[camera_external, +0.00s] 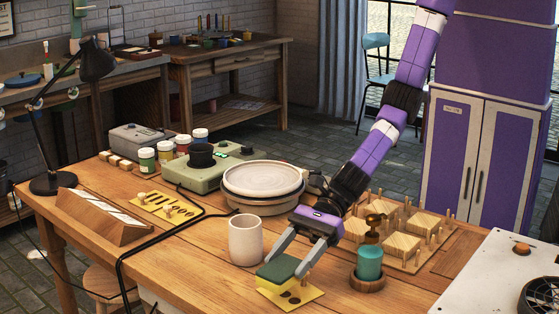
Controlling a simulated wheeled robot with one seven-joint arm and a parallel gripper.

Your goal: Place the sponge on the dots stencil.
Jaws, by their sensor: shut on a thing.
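The sponge (277,269), green on top with a yellow lower part, is between the two fingers of my gripper (284,268). The gripper points down and is shut on it. The dots stencil (313,292) is a yellow sheet with dark round holes, lying flat near the front edge of the table. The sponge is over the back-left part of this stencil and hides some of it. Dark holes show in front of the sponge. I cannot tell whether the sponge's underside touches the stencil or is slightly above it.
A white cup (245,241) stands close behind-left of the sponge. A teal pump bottle (369,264) stands in a wooden dish to the right. A wheel with round plates (262,180), another yellow stencil (150,203) and a pegged wooden board (410,264) are farther back.

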